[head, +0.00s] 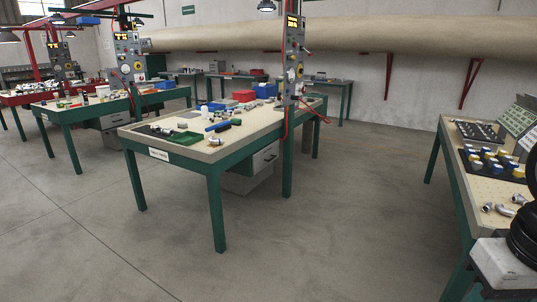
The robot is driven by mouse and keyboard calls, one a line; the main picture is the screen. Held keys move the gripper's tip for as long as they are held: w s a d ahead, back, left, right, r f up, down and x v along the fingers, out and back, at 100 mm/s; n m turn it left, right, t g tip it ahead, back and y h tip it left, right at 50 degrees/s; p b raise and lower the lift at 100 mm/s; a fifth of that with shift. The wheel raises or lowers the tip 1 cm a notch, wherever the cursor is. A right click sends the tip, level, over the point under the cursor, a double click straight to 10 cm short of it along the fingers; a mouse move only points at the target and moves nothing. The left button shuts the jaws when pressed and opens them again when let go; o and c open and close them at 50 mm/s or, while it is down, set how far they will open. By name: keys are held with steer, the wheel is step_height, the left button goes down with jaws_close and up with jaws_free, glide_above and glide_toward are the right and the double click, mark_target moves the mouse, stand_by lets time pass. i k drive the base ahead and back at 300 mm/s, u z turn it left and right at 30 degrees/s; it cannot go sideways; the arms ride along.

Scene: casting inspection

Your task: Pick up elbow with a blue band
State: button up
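On the right table (468,190) a black mat holds several small pipe fittings (490,160) with blue, yellow and white parts. They are too small to tell which of them is an elbow with a blue band. A few bare metal fittings, some bent like elbows (505,210), lie loose on the table nearer to me. I see no blue band on them. My gripper is not in view.
A dark tray of small parts (480,131) and a tilted panel (518,118) stand farther back on the right table. A green-legged workbench (215,152) with tools and boxes stands in the middle. Open concrete floor (340,220) lies between them.

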mark_target(213, 140)
steer(key=u, duration=0.1)
steer(key=i, duration=2.2)
steer(key=u, duration=0.3)
steer(key=i, duration=1.8)
steer(key=u, duration=0.1)
